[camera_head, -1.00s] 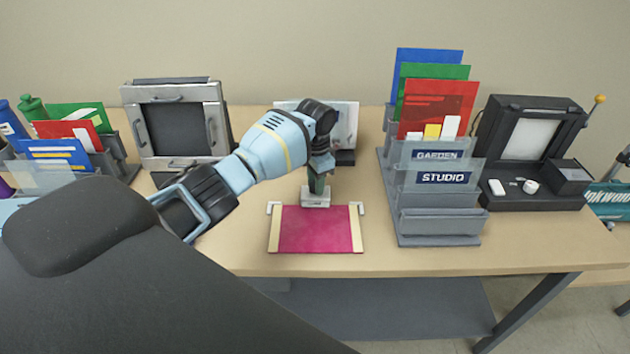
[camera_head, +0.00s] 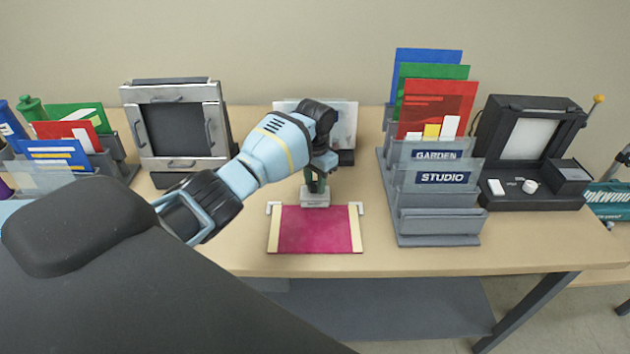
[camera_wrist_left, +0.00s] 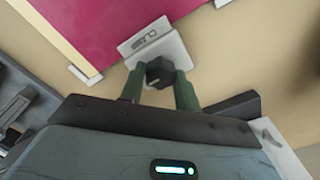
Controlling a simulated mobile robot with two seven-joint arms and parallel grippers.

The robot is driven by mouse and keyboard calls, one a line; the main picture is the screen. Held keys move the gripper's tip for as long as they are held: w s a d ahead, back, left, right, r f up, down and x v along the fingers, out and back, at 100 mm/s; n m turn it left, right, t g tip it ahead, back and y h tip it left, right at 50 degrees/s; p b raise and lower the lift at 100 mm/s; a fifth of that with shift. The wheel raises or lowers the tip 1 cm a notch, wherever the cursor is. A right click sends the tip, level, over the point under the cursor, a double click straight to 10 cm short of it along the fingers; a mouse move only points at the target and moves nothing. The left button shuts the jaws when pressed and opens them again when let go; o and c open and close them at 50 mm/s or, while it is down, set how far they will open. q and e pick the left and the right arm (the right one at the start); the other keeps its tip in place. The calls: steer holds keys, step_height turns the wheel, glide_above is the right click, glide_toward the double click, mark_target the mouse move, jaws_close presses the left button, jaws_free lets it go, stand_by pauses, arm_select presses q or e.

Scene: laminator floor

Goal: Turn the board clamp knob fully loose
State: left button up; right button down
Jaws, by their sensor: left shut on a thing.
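The board clamp (camera_head: 315,198) is a pale grey block at the back edge of the magenta board (camera_head: 316,230). In the left wrist view the clamp's labelled plate (camera_wrist_left: 148,42) overlaps the board's edge (camera_wrist_left: 95,25). The black clamp knob (camera_wrist_left: 159,72) stands on the plate. My left gripper (camera_wrist_left: 160,88) points down over the clamp, with its green fingers on both sides of the knob, shut on it. In the head view the gripper (camera_head: 316,184) hides the knob. My right gripper is not in view.
A grey sorter (camera_head: 440,225) with coloured folders stands right of the board. A grey framed machine (camera_head: 178,130) stands to the left, and a black lightbox device (camera_head: 530,150) at the far right. The table front (camera_head: 420,258) is clear.

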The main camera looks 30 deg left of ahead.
mark_target(314, 185)
arm_select(q)
steer(key=shift+r, duration=0.1)
steer(key=o, duration=1)
step_height(314, 185, up, 8)
steer(key=shift+f, duration=0.1)
steer(key=shift+s+f, duration=0.1)
steer(key=shift+f, duration=0.05)
